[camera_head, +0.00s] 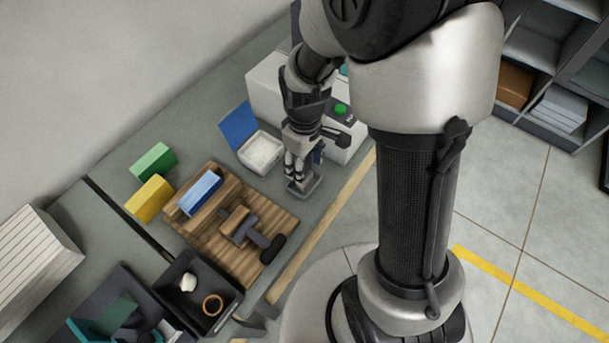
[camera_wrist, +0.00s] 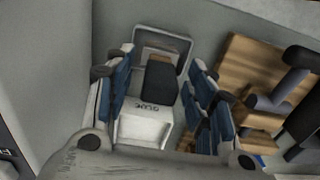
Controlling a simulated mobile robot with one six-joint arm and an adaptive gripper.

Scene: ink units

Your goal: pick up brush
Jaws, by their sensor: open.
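My gripper (camera_head: 300,172) points down at the table beside the white box. In the wrist view its blue-padded fingers (camera_wrist: 160,100) are apart. A pale grey piece with a dark block on top (camera_wrist: 160,82) and a grey rectangular rim stands between them. Its grey base (camera_head: 304,187) shows under my gripper in the head view. I cannot tell whether the fingers touch it. No clear brush shows. A roller-like tool with a black handle (camera_head: 273,248) lies on the wooden board (camera_head: 208,240), and part of it shows in the wrist view (camera_wrist: 298,62).
A blue block (camera_head: 199,192) lies on the board, with green (camera_head: 153,161) and yellow (camera_head: 148,199) blocks to the left. An open blue-lidded box (camera_head: 260,152) stands behind. A black tray (camera_head: 232,290) is at the front. A white box with a green button (camera_head: 340,108) stands behind my gripper.

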